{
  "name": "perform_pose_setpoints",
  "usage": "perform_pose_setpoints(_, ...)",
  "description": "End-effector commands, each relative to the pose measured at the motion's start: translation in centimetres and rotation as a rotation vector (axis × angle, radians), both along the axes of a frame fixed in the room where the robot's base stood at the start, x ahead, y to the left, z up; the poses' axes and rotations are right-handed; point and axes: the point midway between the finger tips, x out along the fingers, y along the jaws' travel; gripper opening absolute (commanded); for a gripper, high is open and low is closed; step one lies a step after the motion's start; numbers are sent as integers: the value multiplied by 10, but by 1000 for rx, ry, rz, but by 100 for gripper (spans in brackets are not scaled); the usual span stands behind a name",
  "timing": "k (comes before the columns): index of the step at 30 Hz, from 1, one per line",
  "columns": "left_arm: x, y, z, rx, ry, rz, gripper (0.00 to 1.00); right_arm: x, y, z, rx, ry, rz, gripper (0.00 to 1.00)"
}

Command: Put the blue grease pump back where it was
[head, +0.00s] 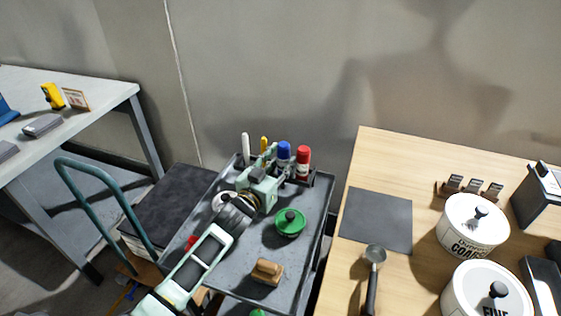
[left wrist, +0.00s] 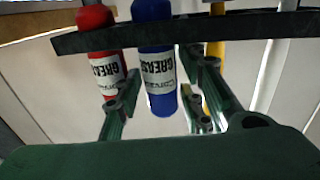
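The blue grease pump (head: 284,151) stands upright at the back edge of the grey trolley (head: 225,278). In the left wrist view, which is upside down, its blue body with a white label (left wrist: 158,68) is between my left gripper's fingers. The pump's lower part is hidden by the gripper in the head view. The dark holder rail (left wrist: 230,26) crosses near the pump's lower end. My right gripper is not in view.
A red grease bottle (head: 303,160) stands close on the pump's right. A yellow item (head: 264,143) and a white one (head: 245,148) stand on its left. A green round pot (head: 290,223) and a wooden brush (head: 267,271) lie on the trolley. A wooden table (head: 425,170) adjoins at right.

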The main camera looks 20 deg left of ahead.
Motion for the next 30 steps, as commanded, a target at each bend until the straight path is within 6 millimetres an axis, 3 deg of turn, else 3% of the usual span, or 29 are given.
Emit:
perform_pose_setpoints(8,0,0,3,0,0,0,36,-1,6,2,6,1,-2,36)
perform_pose_setpoints(11,-9,2,1,0,1,0,36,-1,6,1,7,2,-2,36)
perform_pose_setpoints(24,-94,18,1,0,2,-1,36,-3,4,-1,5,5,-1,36)
perform_pose_setpoints(30,-114,22,2,0,0,0,36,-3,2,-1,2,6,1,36)
